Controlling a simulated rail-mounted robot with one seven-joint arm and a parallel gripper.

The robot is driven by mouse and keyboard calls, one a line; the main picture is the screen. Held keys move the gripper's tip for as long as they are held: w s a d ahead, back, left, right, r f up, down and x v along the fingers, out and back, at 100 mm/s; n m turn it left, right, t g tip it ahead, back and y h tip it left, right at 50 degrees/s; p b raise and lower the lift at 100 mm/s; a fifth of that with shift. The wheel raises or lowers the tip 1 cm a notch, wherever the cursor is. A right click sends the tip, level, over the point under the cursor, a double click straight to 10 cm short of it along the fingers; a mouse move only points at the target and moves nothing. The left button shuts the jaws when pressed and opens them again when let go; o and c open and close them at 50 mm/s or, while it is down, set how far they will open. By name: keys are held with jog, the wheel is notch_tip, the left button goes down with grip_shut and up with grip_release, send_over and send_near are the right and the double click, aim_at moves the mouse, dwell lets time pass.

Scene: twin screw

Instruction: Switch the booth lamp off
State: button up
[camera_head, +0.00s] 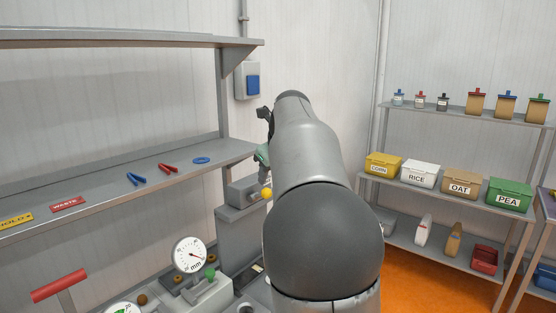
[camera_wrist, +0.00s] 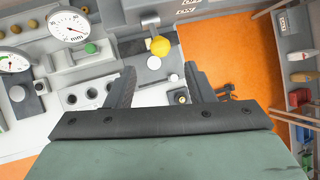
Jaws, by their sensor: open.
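A grey box with a blue rocker or button (camera_head: 252,85) is fixed to the back wall, right of the upper shelf; it may be the lamp switch, but I see no label. No lamp itself is in view. My gripper (camera_wrist: 161,78) is open, with nothing between its two dark fingers in the wrist view. It points down over the machine bench, near a lever with a yellow ball knob (camera_wrist: 160,45), which lies just beyond the fingertips in the picture. In the head view my arm hides most of the gripper; the yellow knob (camera_head: 267,193) shows beside the arm.
A grey wall shelf (camera_head: 110,193) at left holds signs and red and blue clips. Dials (camera_head: 190,255) and a red T-handle (camera_head: 59,286) stand below. At right, racks hold labelled bins (camera_head: 417,174) and bottles. Orange floor (camera_head: 400,270) is open between.

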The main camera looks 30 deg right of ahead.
jog(key=v, duration=0.7)
dwell(0.3)
jog(key=s+a+f+n+g, duration=0.1)
jog(key=s+a+f+n, duration=0.5)
jog(key=s+f+n, duration=0.3)
jog(key=s+a+f+n+g+b, duration=0.1)
jog(key=s+a+f+n+g, duration=0.1)
jog(key=s+a+f+n, duration=0.5)
jog(key=s+a+f+n+g+y+b, duration=0.1)
jog(key=s+a+f+n+g, duration=0.1)
jog(key=s+a+f+n, duration=0.5)
jog(key=s+f+n, duration=0.5)
jog(key=f+n, duration=0.4)
jog(key=n, duration=0.1)
jog(key=shift+s+a+f, duration=0.15)
jog(key=shift+s, duration=0.1)
